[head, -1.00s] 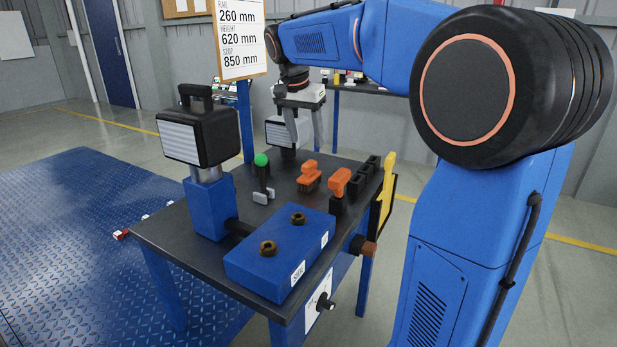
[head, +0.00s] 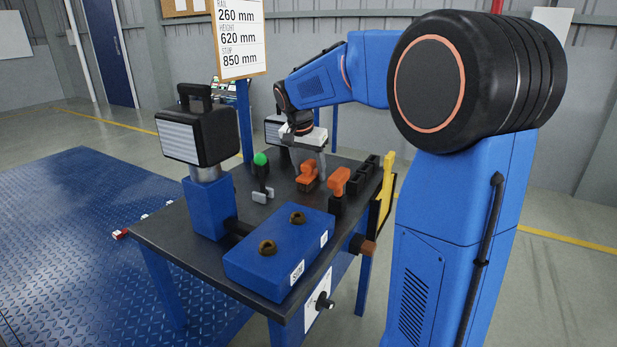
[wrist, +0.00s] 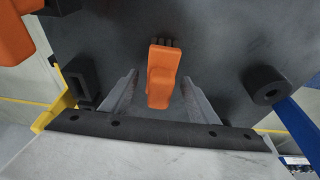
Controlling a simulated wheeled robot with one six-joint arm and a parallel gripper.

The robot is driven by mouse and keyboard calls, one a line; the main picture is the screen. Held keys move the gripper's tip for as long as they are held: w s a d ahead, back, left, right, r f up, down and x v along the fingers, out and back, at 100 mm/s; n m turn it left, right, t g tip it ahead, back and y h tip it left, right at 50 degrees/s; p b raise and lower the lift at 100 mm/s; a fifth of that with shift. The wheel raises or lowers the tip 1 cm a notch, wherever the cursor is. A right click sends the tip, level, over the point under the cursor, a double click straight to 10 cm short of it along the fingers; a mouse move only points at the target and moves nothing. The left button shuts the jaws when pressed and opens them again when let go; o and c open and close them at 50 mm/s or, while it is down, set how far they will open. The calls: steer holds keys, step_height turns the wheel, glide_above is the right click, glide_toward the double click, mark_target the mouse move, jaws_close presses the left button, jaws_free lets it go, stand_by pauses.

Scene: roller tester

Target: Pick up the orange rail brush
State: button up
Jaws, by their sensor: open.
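The orange rail brush (head: 307,174) lies on the dark tabletop (head: 290,200), between the green-knobbed tool and another orange-handled tool. In the wrist view the brush (wrist: 162,76) appears between my open fingers, with dark bristles or teeth at its far end. My gripper (wrist: 148,90) is open and empty, pointing down at the table. I cannot tell the exact height left between fingers and tabletop.
An orange-handled tool (head: 338,184) stands in a black holder close right of the brush. A green-knobbed tool (head: 261,175) is to its left. Black blocks (head: 366,171) and a yellow piece (head: 387,182) line the right edge. A blue box (head: 280,252) and lamp (head: 197,132) are nearer.

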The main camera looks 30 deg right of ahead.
steer(key=shift+w+d+f, duration=0.15)
steer(key=shift+f, duration=0.5)
steer(key=shift+c, duration=0.6)
steer(key=c, duration=1.1)
step_height(320, 180, up, 10)
steer(key=shift+r, duration=0.1)
